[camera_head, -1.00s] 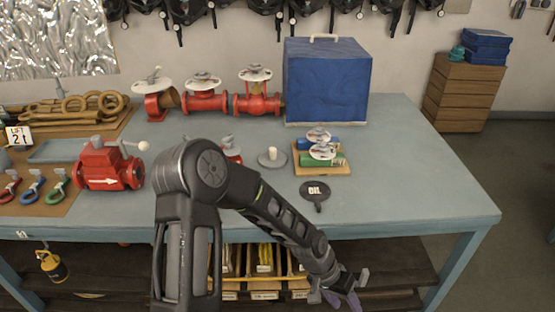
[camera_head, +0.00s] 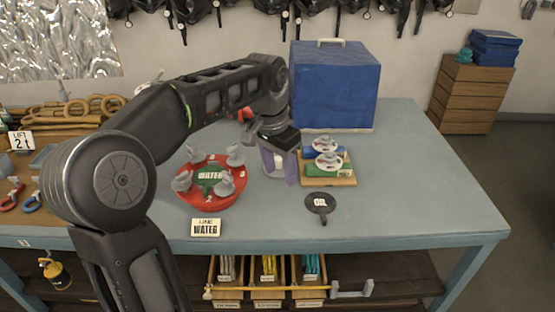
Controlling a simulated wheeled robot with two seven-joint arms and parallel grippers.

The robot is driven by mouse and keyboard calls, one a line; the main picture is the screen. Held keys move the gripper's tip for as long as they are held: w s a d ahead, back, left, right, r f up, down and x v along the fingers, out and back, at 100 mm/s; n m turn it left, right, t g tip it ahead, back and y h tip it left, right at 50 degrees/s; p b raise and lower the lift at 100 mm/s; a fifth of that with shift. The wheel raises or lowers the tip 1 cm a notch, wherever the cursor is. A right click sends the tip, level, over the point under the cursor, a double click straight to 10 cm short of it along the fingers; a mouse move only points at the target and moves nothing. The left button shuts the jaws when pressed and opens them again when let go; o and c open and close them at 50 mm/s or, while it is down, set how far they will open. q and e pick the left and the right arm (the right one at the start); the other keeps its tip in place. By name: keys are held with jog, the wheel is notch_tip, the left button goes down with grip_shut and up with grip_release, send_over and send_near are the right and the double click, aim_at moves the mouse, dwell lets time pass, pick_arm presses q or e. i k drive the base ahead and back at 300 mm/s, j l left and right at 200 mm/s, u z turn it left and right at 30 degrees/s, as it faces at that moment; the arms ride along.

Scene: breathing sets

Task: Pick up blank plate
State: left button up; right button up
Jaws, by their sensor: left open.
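My left gripper (camera_head: 279,168) points down over the table, with its purple fingers open. Between and behind the fingers is a pale disc with an upright knob, which looks like the blank plate (camera_head: 277,173). It is partly hidden by the fingers, and I cannot tell whether they touch it. The black OIL plate (camera_head: 320,203) lies flat just right and in front of the gripper. The green WATER plate (camera_head: 211,179) sits in a red round flange (camera_head: 208,202) with several grey wing-like clamps, left of the gripper. My right gripper is not in view.
A wooden tray (camera_head: 343,181) with blue and green valves stands close right of the gripper. A blue box (camera_head: 335,88) stands behind. A WATER sign (camera_head: 206,228) is at the front edge. The table's right side (camera_head: 430,190) is clear.

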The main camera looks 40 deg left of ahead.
aim_at(279, 172)
jog(key=i+j, duration=0.65)
jog(key=j, duration=0.1)
